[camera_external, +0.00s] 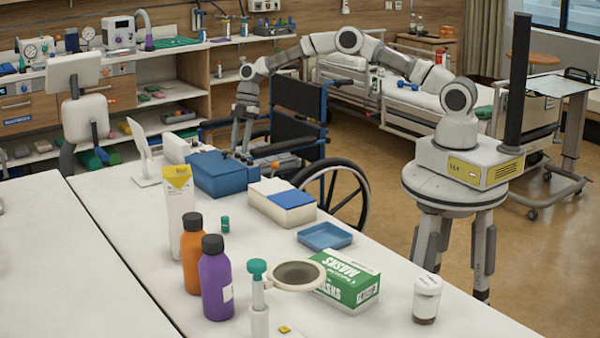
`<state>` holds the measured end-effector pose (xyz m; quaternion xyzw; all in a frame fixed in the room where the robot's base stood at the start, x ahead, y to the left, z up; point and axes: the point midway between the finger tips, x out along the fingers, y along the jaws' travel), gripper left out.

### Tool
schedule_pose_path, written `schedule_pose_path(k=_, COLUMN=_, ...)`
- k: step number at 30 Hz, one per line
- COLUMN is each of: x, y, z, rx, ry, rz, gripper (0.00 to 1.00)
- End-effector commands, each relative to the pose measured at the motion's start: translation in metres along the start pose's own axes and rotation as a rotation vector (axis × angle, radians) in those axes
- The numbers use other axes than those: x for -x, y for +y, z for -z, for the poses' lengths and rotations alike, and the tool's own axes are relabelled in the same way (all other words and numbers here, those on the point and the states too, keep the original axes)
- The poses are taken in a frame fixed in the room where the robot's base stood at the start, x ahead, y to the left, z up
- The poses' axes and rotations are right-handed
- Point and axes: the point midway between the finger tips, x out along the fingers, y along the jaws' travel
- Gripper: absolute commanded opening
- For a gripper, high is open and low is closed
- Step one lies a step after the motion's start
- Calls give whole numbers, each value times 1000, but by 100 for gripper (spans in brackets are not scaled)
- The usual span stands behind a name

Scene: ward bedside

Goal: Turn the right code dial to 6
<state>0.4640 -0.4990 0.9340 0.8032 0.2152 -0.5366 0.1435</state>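A blue box (217,177) stands near the far edge of the white table, at centre left. My gripper (241,155) points down at the right part of its top. The fingertips are small and dark, and I cannot tell whether they touch the box or how far apart they are. No code dial or number can be made out; any dials on the box are too small or hidden from this side.
A white box with a blue panel (283,201) stands close right of the blue box. A shallow blue tray (325,236), green mask box (346,281), orange bottle (191,255) and purple bottle (216,285) stand nearer. A wheelchair (345,200) stands behind the table.

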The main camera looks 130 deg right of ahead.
Motion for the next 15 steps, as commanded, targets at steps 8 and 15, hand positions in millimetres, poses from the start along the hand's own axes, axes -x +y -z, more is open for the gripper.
schedule_pose_path(k=8, x=-10, y=0, z=0, rx=-1, ry=0, rz=-1, gripper=37)
schedule_pose_path(k=15, x=-9, y=0, z=0, rx=-1, ry=0, rz=-1, gripper=19)
